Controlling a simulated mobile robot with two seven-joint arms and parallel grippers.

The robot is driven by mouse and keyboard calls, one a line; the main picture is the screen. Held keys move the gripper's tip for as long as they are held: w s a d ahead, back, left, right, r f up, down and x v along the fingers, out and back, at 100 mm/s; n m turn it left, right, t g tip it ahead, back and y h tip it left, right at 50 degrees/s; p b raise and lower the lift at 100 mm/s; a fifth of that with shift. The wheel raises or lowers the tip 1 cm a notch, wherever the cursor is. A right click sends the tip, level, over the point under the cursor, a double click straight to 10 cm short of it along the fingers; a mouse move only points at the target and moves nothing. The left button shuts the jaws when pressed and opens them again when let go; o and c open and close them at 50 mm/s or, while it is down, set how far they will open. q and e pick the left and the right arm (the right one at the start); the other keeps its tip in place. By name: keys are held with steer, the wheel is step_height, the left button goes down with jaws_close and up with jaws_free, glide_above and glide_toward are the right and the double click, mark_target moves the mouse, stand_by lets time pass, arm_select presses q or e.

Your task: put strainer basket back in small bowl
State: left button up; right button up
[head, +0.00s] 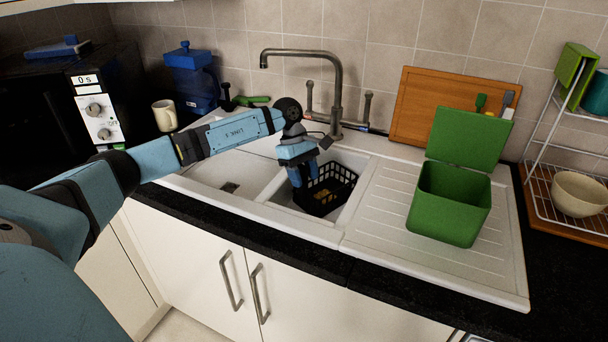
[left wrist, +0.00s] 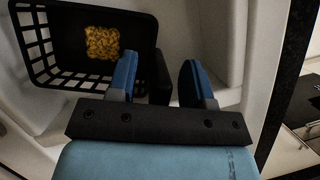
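The strainer basket (head: 336,188) is a black open-grid basket with a yellow lump inside. It sits in or over the sink bowl on the right (head: 279,194) and looks tilted; I cannot tell whether it rests on the bottom. In the left wrist view the basket (left wrist: 35,58) fills the upper left. My left gripper (head: 301,183) is at the basket's left side. Its blue fingers (left wrist: 160,82) are apart, with a dark part of the basket showing between them; contact is unclear. My right gripper is not in view.
A tall tap (head: 338,85) stands behind the sink. A green open bin (head: 447,205) stands on the drainer at right. A cutting board (head: 430,105) leans on the wall. A cream bowl (head: 578,194) is far right.

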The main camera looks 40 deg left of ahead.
arm_select(q)
steer(key=shift+r, duration=0.1)
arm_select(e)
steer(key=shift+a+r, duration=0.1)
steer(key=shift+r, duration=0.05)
arm_select(q)
steer(key=d+p+v, duration=0.1)
steer(key=p+v, duration=0.2)
steer(key=v, duration=0.8)
steer(key=d+r+p+v, duration=0.1)
steer(key=d+p+v, duration=0.1)
steer(key=v, duration=1)
steer(key=shift+s+d+r+p, duration=0.25)
steer(key=shift+s+d+p, duration=0.1)
steer(key=shift+p, duration=0.15)
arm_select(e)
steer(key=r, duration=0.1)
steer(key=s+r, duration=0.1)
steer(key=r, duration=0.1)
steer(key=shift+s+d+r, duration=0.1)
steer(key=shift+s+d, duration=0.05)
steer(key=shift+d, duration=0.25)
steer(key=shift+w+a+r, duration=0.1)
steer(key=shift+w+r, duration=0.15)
